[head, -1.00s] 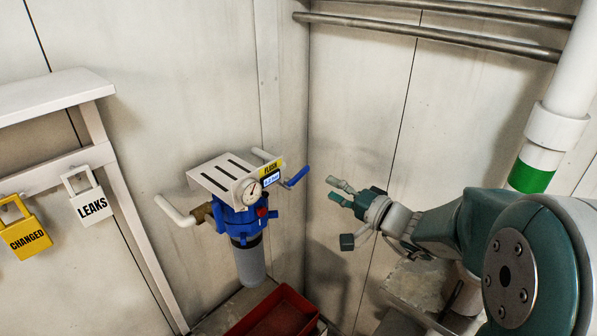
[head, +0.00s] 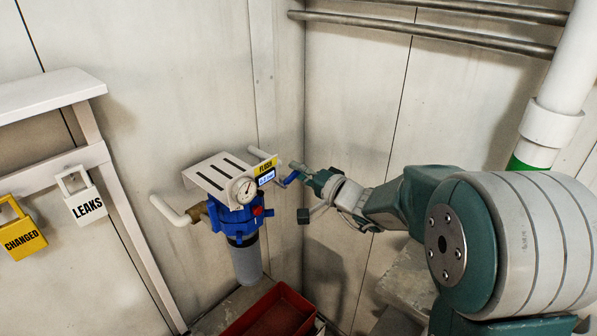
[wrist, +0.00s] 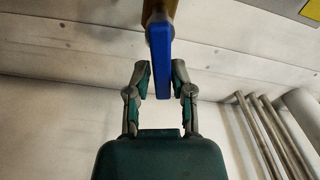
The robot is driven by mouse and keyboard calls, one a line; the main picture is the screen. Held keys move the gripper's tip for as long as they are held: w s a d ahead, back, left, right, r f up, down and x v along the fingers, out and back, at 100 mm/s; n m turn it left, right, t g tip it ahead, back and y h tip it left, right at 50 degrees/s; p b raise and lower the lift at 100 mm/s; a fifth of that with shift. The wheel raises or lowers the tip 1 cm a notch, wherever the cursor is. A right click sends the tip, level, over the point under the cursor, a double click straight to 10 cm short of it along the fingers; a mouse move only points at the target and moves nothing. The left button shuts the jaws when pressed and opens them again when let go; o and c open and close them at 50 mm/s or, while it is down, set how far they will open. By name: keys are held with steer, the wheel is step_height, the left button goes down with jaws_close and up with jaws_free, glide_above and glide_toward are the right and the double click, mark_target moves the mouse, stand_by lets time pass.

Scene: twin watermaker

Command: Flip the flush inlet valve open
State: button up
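The flush inlet valve's blue lever (head: 290,178) sticks out at the right side of the blue filter housing (head: 236,216), below the yellow FLUSH label (head: 265,166). In the wrist view the lever (wrist: 160,62) hangs from a brass-coloured fitting (wrist: 158,10), with its lower end between my two fingers. My gripper (wrist: 161,82) is open, with a visible gap on both sides of the lever. In the head view my gripper (head: 300,172) is at the lever and partly overlaps it. A round gauge (head: 244,190) sits on the housing's front.
A white pipe (head: 170,210) enters the housing from the left. A red tray (head: 272,314) lies below. Yellow CHANGED (head: 22,238) and white LEAKS (head: 86,206) tags hang on a white frame at left. Metal pipes (head: 430,33) run along the upper wall.

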jaws_close()
steer(key=shift+f+m, duration=0.35)
steer(key=shift+m, duration=0.4)
steer(key=shift+f+m, duration=0.3)
steer(key=shift+m, duration=0.45)
steer(key=o, duration=0.7)
jaws_free()
steer(key=shift+a, duration=0.15)
steer(key=shift+o, duration=0.2)
steer(key=shift+r, duration=0.1)
steer(key=v, duration=1.2)
steer(key=shift+a, duration=0.1)
